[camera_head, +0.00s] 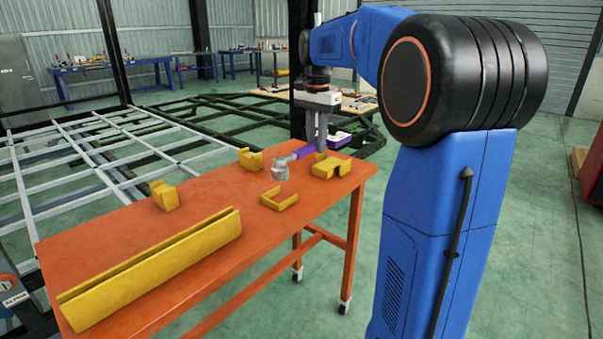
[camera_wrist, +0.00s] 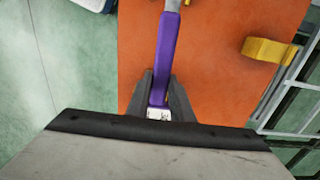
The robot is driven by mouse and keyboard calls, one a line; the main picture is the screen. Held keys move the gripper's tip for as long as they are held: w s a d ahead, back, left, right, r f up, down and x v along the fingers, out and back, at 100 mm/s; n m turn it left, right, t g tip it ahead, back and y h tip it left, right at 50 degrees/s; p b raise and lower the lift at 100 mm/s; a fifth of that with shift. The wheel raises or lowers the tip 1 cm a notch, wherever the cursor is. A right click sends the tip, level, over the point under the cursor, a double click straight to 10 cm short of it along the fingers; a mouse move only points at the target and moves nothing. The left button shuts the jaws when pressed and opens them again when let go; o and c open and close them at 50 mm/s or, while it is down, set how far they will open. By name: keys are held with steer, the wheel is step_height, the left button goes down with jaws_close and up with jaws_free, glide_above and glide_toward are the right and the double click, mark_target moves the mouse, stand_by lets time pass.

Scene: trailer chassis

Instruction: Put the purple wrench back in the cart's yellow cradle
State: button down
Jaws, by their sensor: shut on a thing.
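The purple wrench has a purple handle (camera_head: 305,152) and a grey metal head (camera_head: 280,169) that points left, toward the table's middle. In the wrist view the handle (camera_wrist: 166,50) runs up the picture from between my fingers. My gripper (camera_head: 318,148) points down at the far end of the orange cart and is shut on the handle; its fingers show in the wrist view (camera_wrist: 160,95). Yellow holders stand on the cart: a block (camera_head: 250,159) left of the wrench head and a notched one (camera_head: 331,168) to its right. I cannot tell which is the wrench's cradle.
The orange cart top (camera_head: 215,195) also bears a low yellow U-shaped bracket (camera_head: 280,199), a small yellow block (camera_head: 164,195) and a long yellow channel (camera_head: 150,268). A yellow holder shows in the wrist view (camera_wrist: 270,50). Chassis frames lie beyond the cart.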

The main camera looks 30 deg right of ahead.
mark_target(316, 142)
steer(key=shift+f, duration=3.5)
steer(key=c, duration=1.6)
jaws_free()
steer(key=shift+o, duration=0.2)
step_height(316, 142, up, 12)
steer(key=s+a+f+n+t, duration=0.1)
steer(key=s+a+f+n, duration=0.3)
steer(key=s+f, duration=0.3)
steer(key=s+a+f+n+t, duration=0.2)
steer(key=s+a+f+n, duration=0.3)
steer(key=s, duration=0.8)
steer(key=s+a+f+n+t, duration=0.1)
steer(key=s+a+f+n, duration=0.4)
steer(key=s+f, duration=0.4)
steer(key=shift+s+a+f+t, duration=0.4)
steer(key=shift+s+a, duration=0.25)
steer(key=shift+a, duration=0.25)
steer(key=shift+r, duration=0.1)
